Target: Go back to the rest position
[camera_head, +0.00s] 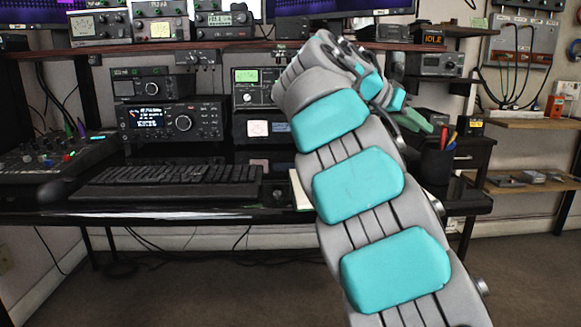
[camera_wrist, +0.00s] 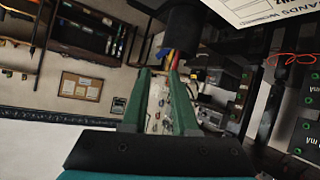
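My grey arm with teal pads reaches up from the lower right of the head view and bends over near the top middle. My gripper (camera_wrist: 160,72) shows in the wrist view as two green fingers with a gap between them and nothing held. In the head view a green fingertip part shows beside the pen cup, partly behind my arm. A black radio (camera_head: 168,122) with a large tuner knob (camera_head: 184,123) stands on the desk, left of my arm and apart from it. A tuner with a green screen (camera_head: 257,88) stands just left of my arm.
A black keyboard (camera_head: 165,181) and a mixer (camera_head: 55,158) lie on the desk (camera_head: 150,214). A pen cup (camera_head: 437,162) stands close to my arm on the right. A shelf with several instruments runs above. The floor (camera_head: 220,285) before the desk is clear.

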